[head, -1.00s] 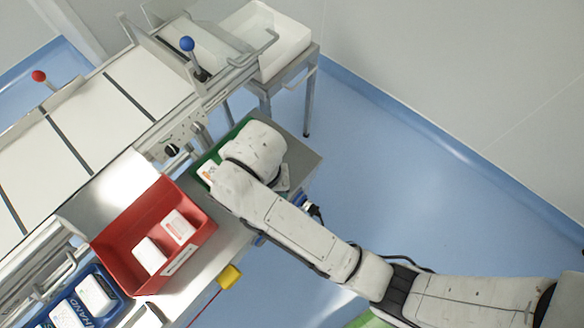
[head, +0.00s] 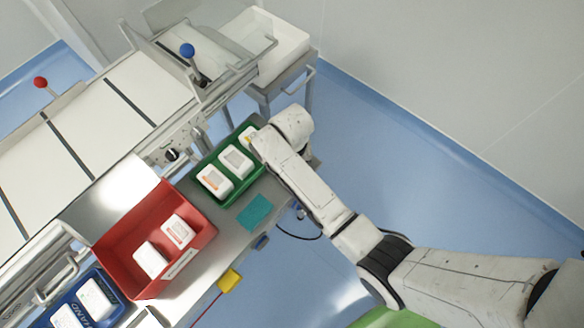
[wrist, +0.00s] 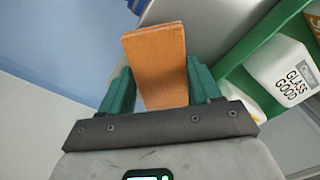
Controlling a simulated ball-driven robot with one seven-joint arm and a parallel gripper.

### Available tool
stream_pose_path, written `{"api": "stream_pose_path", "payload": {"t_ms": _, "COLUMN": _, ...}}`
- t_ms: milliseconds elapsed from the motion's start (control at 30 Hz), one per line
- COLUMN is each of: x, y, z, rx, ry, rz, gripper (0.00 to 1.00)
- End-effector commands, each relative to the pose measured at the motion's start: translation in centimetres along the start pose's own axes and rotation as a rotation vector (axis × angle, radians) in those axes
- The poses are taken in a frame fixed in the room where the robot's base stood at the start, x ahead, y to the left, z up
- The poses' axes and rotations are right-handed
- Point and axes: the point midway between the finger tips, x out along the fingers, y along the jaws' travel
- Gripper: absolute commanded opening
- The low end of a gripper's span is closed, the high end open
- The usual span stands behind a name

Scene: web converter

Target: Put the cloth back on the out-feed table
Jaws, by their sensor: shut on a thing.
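My gripper (wrist: 160,88) has two green fingers, shut on an orange-brown, flat piece that looks like a folded cloth (wrist: 155,50). It sticks out beyond the fingertips in the wrist view. In the head view my arm hides the gripper and this piece, near the right end of the grey metal table (head: 222,229). A teal flat cloth or pad (head: 256,212) lies on that table, in front of the green crate. I cannot tell from the frames which table is the out-feed table.
A green crate (head: 204,197) with white containers stands beside my arm; it is close at right in the wrist view (wrist: 262,40). A red bin (head: 117,257) and a blue bin (head: 108,311) stand further left. A white tray (head: 290,62) is on a stand behind.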

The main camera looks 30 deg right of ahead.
Motion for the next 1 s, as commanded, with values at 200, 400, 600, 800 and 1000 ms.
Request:
{"api": "stream_pose_path", "payload": {"t_ms": 200, "x": 2.3, "y": 0.0, "z": 0.2, "rx": -0.002, "ry": -0.002, "rz": 0.001, "gripper": 0.29}}
{"api": "stream_pose_path", "payload": {"t_ms": 400, "x": 2.3, "y": -0.1, "z": 0.2, "rx": -0.002, "ry": -0.002, "rz": 0.001, "gripper": 0.29}}
{"api": "stream_pose_path", "payload": {"t_ms": 600, "x": 2.6, "y": 0.0, "z": 0.2, "rx": -0.002, "ry": -0.002, "rz": 0.001, "gripper": 0.65}}
{"api": "stream_pose_path", "payload": {"t_ms": 800, "x": 2.6, "y": 0.0, "z": 0.2, "rx": -0.002, "ry": -0.002, "rz": 0.001, "gripper": 0.85}}
{"api": "stream_pose_path", "payload": {"t_ms": 1000, "x": 2.6, "y": -0.1, "z": 0.2, "rx": -0.002, "ry": -0.002, "rz": 0.001, "gripper": 0.88}}
